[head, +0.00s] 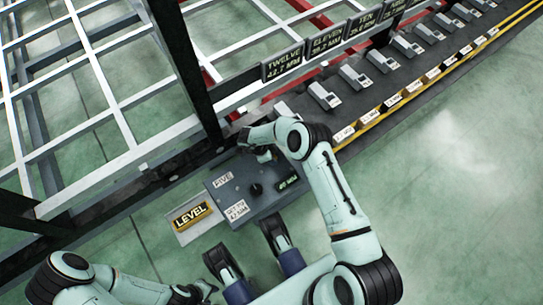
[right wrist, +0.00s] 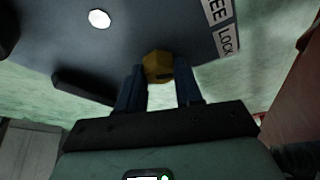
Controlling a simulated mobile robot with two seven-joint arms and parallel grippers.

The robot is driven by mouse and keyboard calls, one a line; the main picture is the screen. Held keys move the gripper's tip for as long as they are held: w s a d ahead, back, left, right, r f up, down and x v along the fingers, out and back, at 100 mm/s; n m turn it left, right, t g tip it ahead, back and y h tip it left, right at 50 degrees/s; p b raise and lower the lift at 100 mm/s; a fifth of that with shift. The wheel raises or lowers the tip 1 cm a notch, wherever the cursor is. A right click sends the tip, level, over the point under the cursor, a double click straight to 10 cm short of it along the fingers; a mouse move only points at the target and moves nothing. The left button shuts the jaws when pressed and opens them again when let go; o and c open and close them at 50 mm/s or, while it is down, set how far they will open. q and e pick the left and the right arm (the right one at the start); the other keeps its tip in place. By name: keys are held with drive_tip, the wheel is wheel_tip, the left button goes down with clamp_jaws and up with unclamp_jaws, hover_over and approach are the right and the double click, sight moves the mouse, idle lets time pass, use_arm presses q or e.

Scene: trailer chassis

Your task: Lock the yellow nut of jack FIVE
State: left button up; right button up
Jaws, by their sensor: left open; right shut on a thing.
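My left gripper (head: 196,292) is open, low in the head view, away from the box.
A yellow "LEVEL" sign (head: 191,215) is at the box's left. The trailer chassis frame (head: 100,70) fills the upper left. Several grey blocks (head: 325,96) line a dark shelf with a yellow edge, below number plates (head: 283,62). Green floor at the right (head: 450,180) is clear.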

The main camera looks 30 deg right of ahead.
idle(0.4)
drive_tip(key=o, duration=1)
drive_tip(key=shift+o, duration=0.2)
use_arm(q)
drive_tip(key=w+d+r+t+p, duration=0.1)
drive_tip(key=w+r+t+p, duration=0.3)
drive_tip(key=w, duration=0.8)
wheel_tip(320, 180, up, 4)
drive_tip(key=shift+d+r+m+p, duration=0.3)
drive_tip(key=shift+m+p, duration=0.1)
drive_tip(key=shift+p, duration=0.65)
use_arm(e)
wheel_tip(320, 180, up, 20)
